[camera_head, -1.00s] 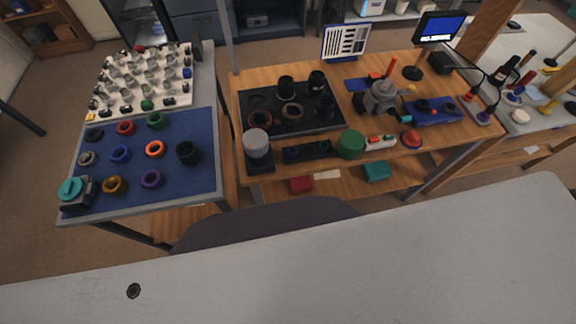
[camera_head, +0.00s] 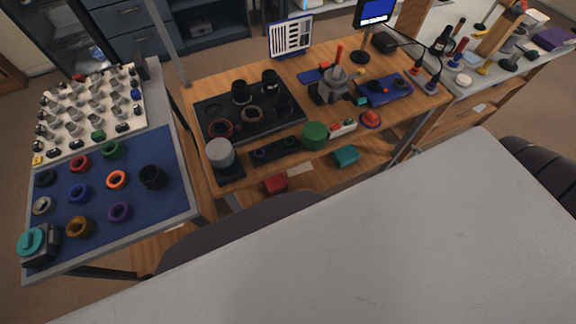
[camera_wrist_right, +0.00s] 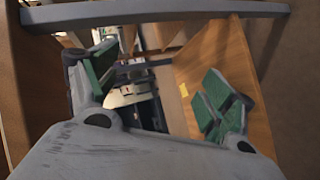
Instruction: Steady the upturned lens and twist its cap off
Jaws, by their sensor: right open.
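On the wooden bench (camera_head: 345,100), a squat cylinder with a light grey top and dark lower part (camera_head: 219,153) stands upright on a black pad (camera_head: 230,172) near the front left corner. It may be the upturned lens with its cap; I cannot tell for sure. Several black lens parts, one of them a tall barrel (camera_head: 270,82), stand on a dark tray (camera_head: 225,110) behind it. My right gripper (camera_wrist_right: 160,88) shows in the right wrist view, its green-padded fingers wide apart with nothing held. Neither gripper shows in the head view.
A blue mat (camera_head: 165,190) with coloured rings lies on the left table. A green cylinder (camera_head: 314,135) and a red-handled press (camera_head: 333,85) stand on the bench.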

